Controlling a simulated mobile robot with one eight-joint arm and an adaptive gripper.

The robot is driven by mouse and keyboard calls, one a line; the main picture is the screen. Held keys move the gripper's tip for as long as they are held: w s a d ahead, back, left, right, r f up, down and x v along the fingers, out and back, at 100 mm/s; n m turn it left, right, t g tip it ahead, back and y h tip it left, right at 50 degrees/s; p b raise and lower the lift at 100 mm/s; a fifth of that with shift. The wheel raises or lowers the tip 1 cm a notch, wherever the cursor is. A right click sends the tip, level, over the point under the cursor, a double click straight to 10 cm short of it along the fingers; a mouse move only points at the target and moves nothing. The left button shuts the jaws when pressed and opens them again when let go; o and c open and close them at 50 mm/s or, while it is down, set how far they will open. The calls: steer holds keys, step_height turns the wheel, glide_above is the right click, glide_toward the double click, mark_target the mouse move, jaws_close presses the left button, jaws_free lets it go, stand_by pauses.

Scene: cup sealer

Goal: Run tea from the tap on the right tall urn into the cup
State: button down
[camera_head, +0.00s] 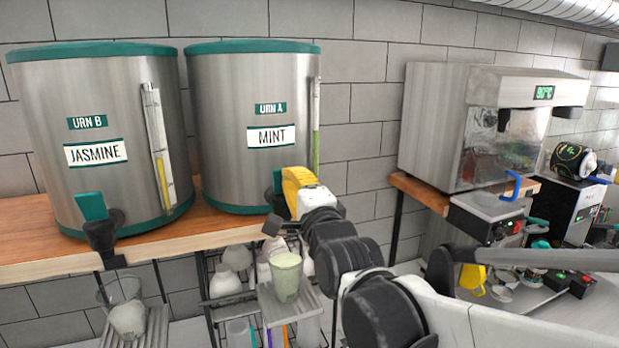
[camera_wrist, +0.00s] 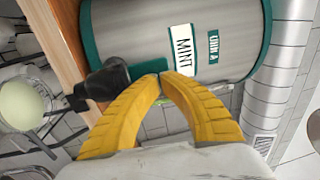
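The right tall urn (camera_head: 250,100), labelled URN A MINT, stands on the wooden shelf. Its tap (camera_head: 271,224) is dark with a teal lever (camera_head: 277,181). The tap also shows in the wrist view (camera_wrist: 104,84). My gripper (camera_wrist: 162,76) has its yellow fingertips together at the teal lever; it shows in the head view too (camera_head: 286,178). I see nothing clearly held between the tips. A clear cup (camera_head: 286,276) with pale green tea, filled well up, stands upright on a rack below the tap. No stream shows clearly.
The left urn (camera_head: 100,120), URN B JASMINE, has its own tap, with a clear cup (camera_head: 122,310) below it. The sealer machine (camera_head: 490,130) stands to the right. White cups sit on the rack below the shelf (camera_head: 160,235).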

steer(key=shift+r+g+p, duration=0.15)
steer(key=shift+g+p, duration=0.15)
steer(key=shift+w+a+r+g+h+p, duration=0.15)
steer(key=shift+r+g+h+p, duration=0.15)
steer(key=shift+g+h+p, duration=0.7)
steer(key=shift+w+f+y, duration=0.15)
steer(key=shift+y, duration=0.15)
steer(key=shift+w+a+r+g+p, duration=0.1)
steer(key=shift+w+r+g+p, duration=0.1)
steer(key=shift+g+p, duration=0.3)
steer(key=shift+w+f, duration=0.1)
steer(key=shift+w, duration=0.1)
steer(key=shift+a, duration=0.1)
